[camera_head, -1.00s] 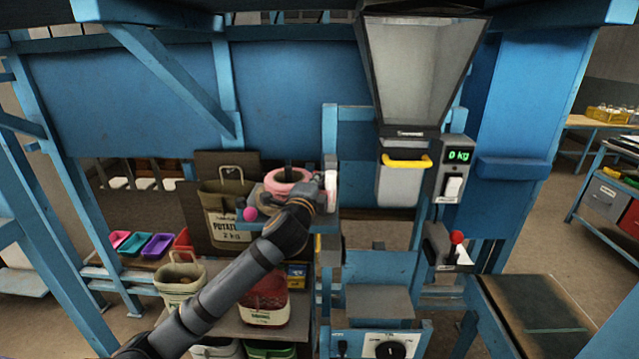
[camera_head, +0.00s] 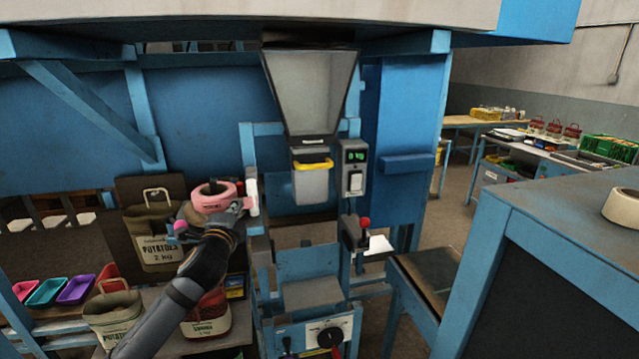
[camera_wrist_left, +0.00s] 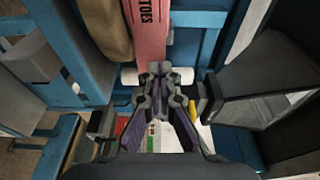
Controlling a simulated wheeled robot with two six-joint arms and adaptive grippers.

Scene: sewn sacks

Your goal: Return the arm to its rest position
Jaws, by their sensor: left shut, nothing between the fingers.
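My left arm comes in from the lower left in the head view. Its gripper (camera_head: 243,205) is up beside a pink roll of printed tape (camera_head: 215,203) at the blue frame. In the left wrist view the gripper's fingers (camera_wrist_left: 158,70) are together with nothing between them. The pink printed band (camera_wrist_left: 140,30) runs just beyond the fingertips, with a tan roll beside it. I cannot tell whether the fingertips touch the band. My right gripper is not in view.
A hopper (camera_head: 308,95) with a yellow-handled chute stands right of the arm, beside a scale display (camera_head: 355,156) and a red-knobbed lever (camera_head: 357,230). A blue bench (camera_head: 570,225) fills the right foreground. Coloured trays lie at left.

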